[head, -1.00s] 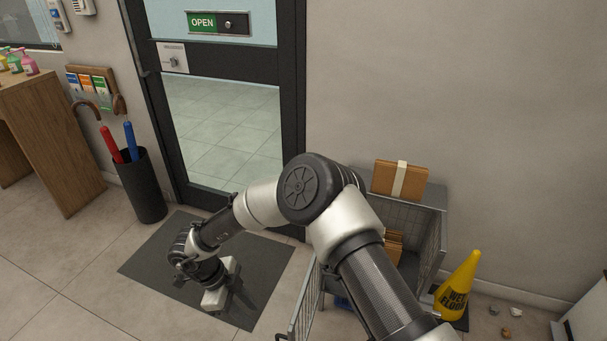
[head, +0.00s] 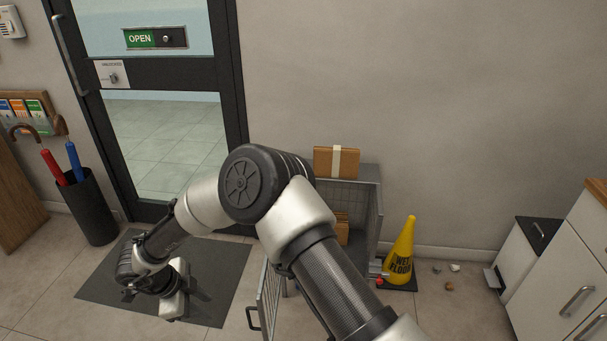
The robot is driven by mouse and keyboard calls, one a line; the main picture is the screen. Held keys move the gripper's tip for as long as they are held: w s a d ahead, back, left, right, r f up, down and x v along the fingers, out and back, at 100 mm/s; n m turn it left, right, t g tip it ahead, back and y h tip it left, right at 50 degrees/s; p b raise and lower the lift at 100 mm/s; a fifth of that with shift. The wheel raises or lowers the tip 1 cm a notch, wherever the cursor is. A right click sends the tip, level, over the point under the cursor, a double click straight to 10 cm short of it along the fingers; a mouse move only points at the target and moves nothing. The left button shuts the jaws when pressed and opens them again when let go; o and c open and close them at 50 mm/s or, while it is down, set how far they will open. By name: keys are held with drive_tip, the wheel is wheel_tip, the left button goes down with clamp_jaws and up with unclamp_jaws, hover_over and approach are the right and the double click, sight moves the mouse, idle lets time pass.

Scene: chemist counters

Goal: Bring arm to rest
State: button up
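My arm reaches up from the bottom of the head view, bends at a large dark elbow joint and comes down to the left. My gripper (head: 174,296) hangs at its end, above the dark floor mat (head: 105,283). The fingers are too small and too much hidden to tell whether they are open or shut. No object shows in or under the gripper.
A grey wire cart (head: 366,205) with brown parcels stands behind my arm, its gate (head: 268,300) swung outward. An umbrella stand (head: 86,208) and glass door (head: 165,140) are left. White cabinets (head: 560,285) stand right.

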drive_tip(key=w+r+n+t+y, duration=0.25)
drive_tip(key=w+r, duration=0.55)
drive_tip(key=r, duration=0.4)
drive_tip(key=w+r+n+t+y, duration=0.2)
drive_tip(key=w+r+t+y, duration=0.2)
drive_tip(key=w+r, duration=0.65)
drive_tip(key=s+d+r+n+y, duration=0.2)
drive_tip(key=d+r+n, duration=0.3)
drive_tip(key=r, duration=0.7)
drive_tip(key=s+d+r+n, duration=0.55)
drive_tip(key=s+d, duration=0.35)
drive_tip(key=d, duration=0.3)
drive_tip(key=s+d+f+g+h, duration=0.2)
drive_tip(key=s+d+h, duration=0.1)
drive_tip(key=s+d, duration=0.8)
drive_tip(key=s+d+f+g+h, duration=0.2)
drive_tip(key=s+d+h, duration=0.1)
drive_tip(key=s+d, duration=0.8)
wheel_tip(320, 180, up, 18)
drive_tip(key=w+p, duration=0.1)
drive_tip(key=p, duration=1.6)
drive_tip(key=shift+d+n+p, duration=0.2)
drive_tip(key=shift+n+p, duration=0.15)
drive_tip(key=shift+n, duration=0.05)
drive_tip(key=shift+w+y, duration=0.1)
drive_tip(key=shift+y, duration=0.15)
